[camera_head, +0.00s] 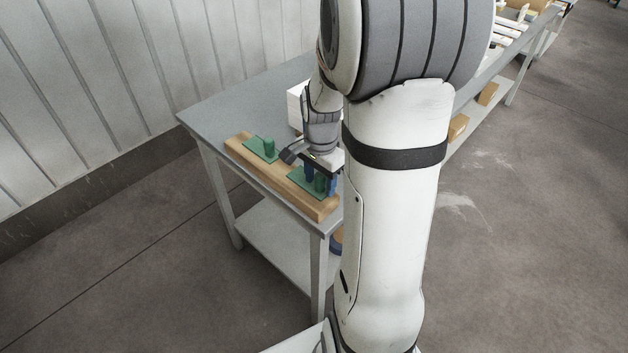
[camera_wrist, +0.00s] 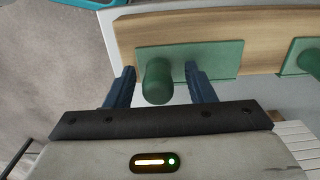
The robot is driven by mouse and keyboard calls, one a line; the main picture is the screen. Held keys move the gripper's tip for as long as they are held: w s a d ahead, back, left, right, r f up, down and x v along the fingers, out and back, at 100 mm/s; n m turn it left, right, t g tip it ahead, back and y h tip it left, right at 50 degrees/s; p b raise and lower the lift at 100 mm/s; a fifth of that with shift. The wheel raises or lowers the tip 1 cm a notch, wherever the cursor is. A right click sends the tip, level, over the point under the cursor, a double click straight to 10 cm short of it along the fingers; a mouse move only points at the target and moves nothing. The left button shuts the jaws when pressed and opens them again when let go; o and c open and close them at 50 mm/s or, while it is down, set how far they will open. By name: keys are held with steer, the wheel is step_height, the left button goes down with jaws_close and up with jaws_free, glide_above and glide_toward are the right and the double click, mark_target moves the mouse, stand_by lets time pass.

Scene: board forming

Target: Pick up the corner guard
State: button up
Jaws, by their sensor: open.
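A green corner guard (camera_head: 306,183), a flat plate with a round upright knob, sits on the near end of a wooden board (camera_head: 282,191). In the wrist view the same corner guard (camera_wrist: 222,58) lies against the board (camera_wrist: 190,26). My gripper (camera_head: 320,181) is open over it. In the wrist view my gripper (camera_wrist: 160,83) has one blue finger on each side of the knob, with gaps visible on both sides. A second green piece (camera_head: 262,148) of the same shape sits on the far end of the board and shows partly at the right in the wrist view (camera_wrist: 307,60).
The board lies along the edge of a grey table (camera_head: 222,113). A white box (camera_head: 294,108) stands behind my gripper. My arm hides the table's right part. A teal object (camera_wrist: 92,2) shows at the wrist view's top edge.

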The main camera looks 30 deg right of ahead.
steer(key=shift+c, duration=0.4)
jaws_close()
